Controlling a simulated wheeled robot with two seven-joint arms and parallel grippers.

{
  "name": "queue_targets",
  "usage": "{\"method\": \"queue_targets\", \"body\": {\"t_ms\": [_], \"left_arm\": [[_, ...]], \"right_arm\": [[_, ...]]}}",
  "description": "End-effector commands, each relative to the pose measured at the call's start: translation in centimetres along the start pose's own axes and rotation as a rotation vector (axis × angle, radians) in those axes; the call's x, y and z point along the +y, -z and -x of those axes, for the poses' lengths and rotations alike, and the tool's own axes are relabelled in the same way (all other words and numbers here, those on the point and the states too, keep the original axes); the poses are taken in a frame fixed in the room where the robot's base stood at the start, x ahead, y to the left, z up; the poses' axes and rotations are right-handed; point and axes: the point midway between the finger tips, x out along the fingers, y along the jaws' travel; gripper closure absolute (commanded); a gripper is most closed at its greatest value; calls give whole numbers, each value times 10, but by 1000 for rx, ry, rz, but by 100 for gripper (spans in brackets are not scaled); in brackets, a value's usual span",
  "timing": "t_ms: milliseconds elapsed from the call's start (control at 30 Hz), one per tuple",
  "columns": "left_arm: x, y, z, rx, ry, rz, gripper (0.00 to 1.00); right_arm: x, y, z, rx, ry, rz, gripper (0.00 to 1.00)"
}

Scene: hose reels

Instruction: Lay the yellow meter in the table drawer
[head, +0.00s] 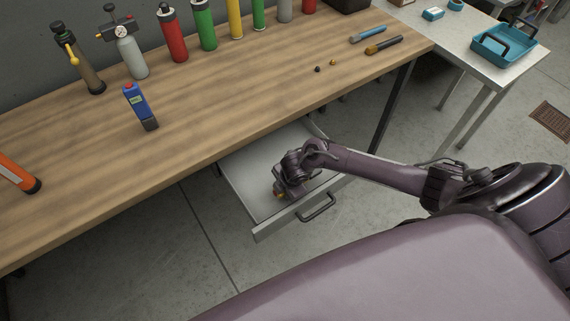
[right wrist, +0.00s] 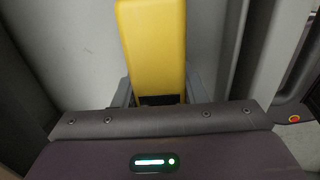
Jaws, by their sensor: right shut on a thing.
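The yellow meter (right wrist: 152,45) fills the upper middle of the right wrist view, between the fingers of my right gripper (right wrist: 158,92). My right gripper (head: 283,190) is shut on it, inside the open table drawer (head: 246,187). In the head view only a small yellow bit of the meter shows under the gripper; the rest is hidden. I cannot tell whether the meter touches the drawer floor. The drawer is pale grey, with a dark handle (head: 317,207) on its front. My left gripper is not in view.
The wooden table (head: 230,95) holds a blue meter (head: 139,107), a row of coloured cylinders at the back, and an orange cylinder (head: 18,174) at left. Two brush-like tools lie at right. A side table (head: 450,50) holds a teal tray (head: 503,45).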

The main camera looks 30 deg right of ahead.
Motion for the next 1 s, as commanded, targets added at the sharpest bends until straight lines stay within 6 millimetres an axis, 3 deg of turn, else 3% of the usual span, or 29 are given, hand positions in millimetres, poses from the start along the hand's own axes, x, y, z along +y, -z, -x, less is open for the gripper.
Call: {"method": "queue_targets", "body": {"t_ms": [167, 200, 367, 733, 1000], "left_arm": [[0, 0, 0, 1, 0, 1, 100], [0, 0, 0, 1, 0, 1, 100], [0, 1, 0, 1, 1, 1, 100], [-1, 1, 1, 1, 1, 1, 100], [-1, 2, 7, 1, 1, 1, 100]], "right_arm": [[1, 0, 1, 0, -1, 0, 87], [1, 0, 1, 0, -1, 0, 58], [0, 0, 1, 0, -1, 0, 37], [0, 0, 4, 1, 1, 0, 37], [1, 0, 46, 1, -3, 2, 37]]}}
